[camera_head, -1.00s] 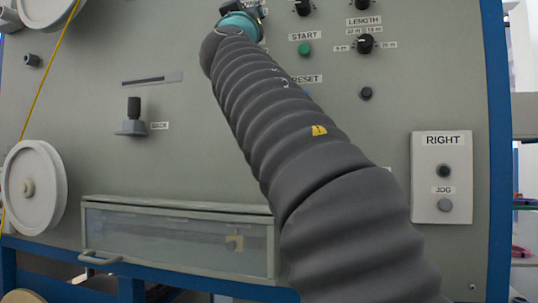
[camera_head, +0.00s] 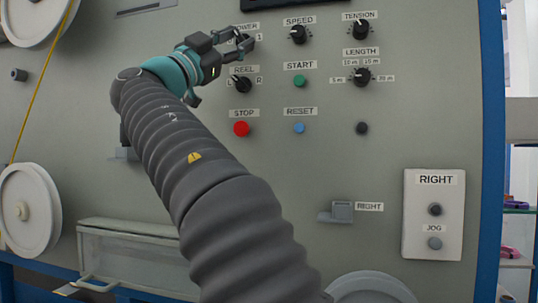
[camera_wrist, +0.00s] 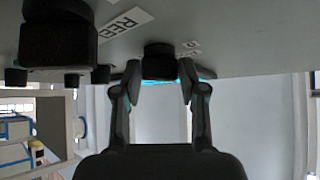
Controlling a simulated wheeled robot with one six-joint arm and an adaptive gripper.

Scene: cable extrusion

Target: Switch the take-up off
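The POWER knob is mostly hidden behind my gripper (camera_head: 246,40) in the head view; its POWER label (camera_head: 244,27) shows just above. In the wrist view, a black knob (camera_wrist: 158,50), which appears to be the POWER knob, stands between and slightly beyond the two fingertips of my gripper (camera_wrist: 160,72). The fingers are apart, with a gap on both sides of the knob; contact is not clear. The knob's setting cannot be read.
Close below are the REEL selector (camera_head: 241,84), which is large in the wrist view (camera_wrist: 58,35), and the red STOP button (camera_head: 241,129). The SPEED knob (camera_head: 299,34), green START button (camera_head: 299,81) and blue RESET button (camera_head: 299,128) are to the right.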

